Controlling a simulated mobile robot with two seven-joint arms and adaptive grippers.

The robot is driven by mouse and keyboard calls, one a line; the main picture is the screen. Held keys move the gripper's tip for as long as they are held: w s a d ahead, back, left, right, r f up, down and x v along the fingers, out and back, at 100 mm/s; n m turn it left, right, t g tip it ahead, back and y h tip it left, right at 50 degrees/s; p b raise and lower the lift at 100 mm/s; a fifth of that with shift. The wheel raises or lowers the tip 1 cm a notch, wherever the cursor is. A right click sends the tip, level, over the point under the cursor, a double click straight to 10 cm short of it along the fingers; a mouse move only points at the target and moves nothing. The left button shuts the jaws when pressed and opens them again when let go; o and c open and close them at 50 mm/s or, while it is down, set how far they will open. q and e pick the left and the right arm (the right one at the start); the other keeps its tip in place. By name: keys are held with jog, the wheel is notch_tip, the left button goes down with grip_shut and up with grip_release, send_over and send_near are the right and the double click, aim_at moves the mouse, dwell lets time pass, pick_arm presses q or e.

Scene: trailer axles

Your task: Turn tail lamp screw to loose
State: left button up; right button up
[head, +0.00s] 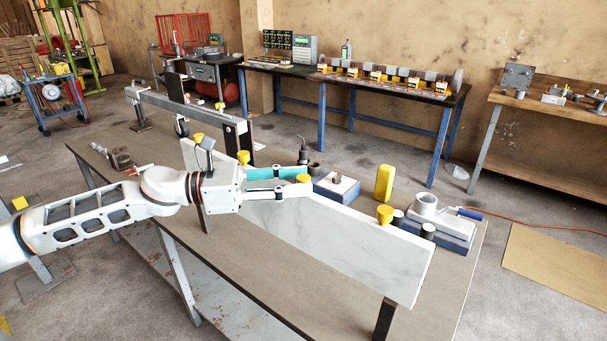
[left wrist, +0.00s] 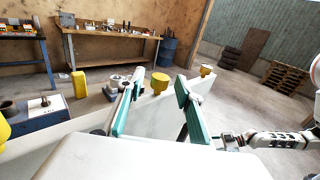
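A long white panel (head: 350,237) stands on edge along the table, with yellow knobs on its top edge. One yellow knob (head: 303,178) is just ahead of my left gripper (head: 293,184); another (head: 385,213) is farther right. In the left wrist view my left gripper (left wrist: 160,104) has its teal fingers apart. A yellow knob (left wrist: 160,83) shows in the gap, beyond or near the fingertips; contact is not visible. I cannot tell which knob is the tail lamp screw. In that view an arm, likely mine, ends in a dark gripper (left wrist: 232,141); its fingers are too small to read.
Behind the panel on the table stand a blue-and-white box (head: 335,190), a yellow block (head: 384,183) and a blue fixture with a white ring (head: 440,228). A grey beam (head: 185,108) lies farther back. Workbenches line the wall. Air above the panel's right end is clear.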

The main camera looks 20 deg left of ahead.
pick_arm(q)
jog(key=shift+x, duration=0.95)
grip_shut()
